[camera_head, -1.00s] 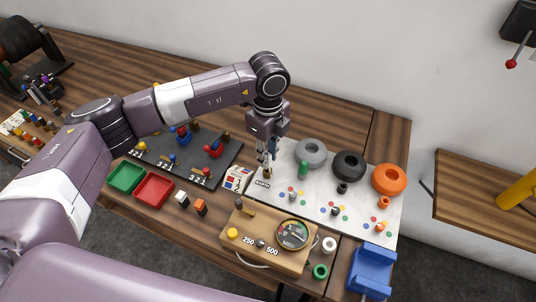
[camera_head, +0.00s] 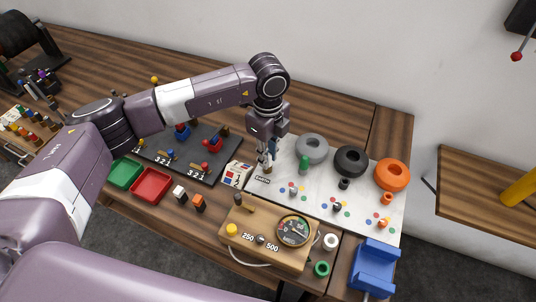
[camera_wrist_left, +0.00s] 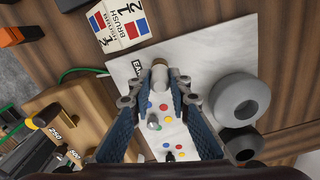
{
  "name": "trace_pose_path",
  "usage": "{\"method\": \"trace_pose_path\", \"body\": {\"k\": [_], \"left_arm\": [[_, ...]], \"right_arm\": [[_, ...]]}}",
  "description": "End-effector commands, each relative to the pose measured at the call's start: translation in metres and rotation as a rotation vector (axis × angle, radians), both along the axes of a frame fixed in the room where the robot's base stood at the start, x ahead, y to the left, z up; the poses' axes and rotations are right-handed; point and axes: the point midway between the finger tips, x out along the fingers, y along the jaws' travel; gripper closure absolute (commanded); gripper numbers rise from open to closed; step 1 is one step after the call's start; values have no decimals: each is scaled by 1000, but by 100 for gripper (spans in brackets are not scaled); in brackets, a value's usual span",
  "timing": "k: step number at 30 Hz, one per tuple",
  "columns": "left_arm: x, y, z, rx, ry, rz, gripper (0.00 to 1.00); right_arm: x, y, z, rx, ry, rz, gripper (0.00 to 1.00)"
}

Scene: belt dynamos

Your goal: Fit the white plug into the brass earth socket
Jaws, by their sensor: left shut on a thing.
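In the head view my left gripper (camera_head: 267,160) points down over the left end of the pale board, by the EARTH label (camera_head: 263,179). It is shut on the white plug, which the fingers largely hide there. In the left wrist view a small pale cylinder, the plug (camera_wrist_left: 160,75), shows between the fingertips of the left gripper (camera_wrist_left: 158,88), beside the EARTH label. A small patch of the brass earth socket (camera_head: 268,171) shows right below the fingertips. I cannot tell whether the plug is seated in it. My right gripper is not in view.
Grey (camera_head: 312,149), black (camera_head: 350,161) and orange (camera_head: 392,175) rings stand along the back of the board (camera_head: 300,208).

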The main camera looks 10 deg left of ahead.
Motion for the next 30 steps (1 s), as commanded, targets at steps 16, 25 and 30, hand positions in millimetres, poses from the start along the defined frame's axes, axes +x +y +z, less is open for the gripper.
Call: {"method": "trace_pose_path", "body": {"k": [16, 25, 30], "left_arm": [[0, 0, -5, 0, 0, 0, 62], [1, 0, 12, -1, -3, 1, 62], [2, 0, 48, -1, -5, 1, 62]], "right_arm": [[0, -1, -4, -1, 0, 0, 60], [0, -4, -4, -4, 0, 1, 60], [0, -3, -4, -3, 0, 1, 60]]}}
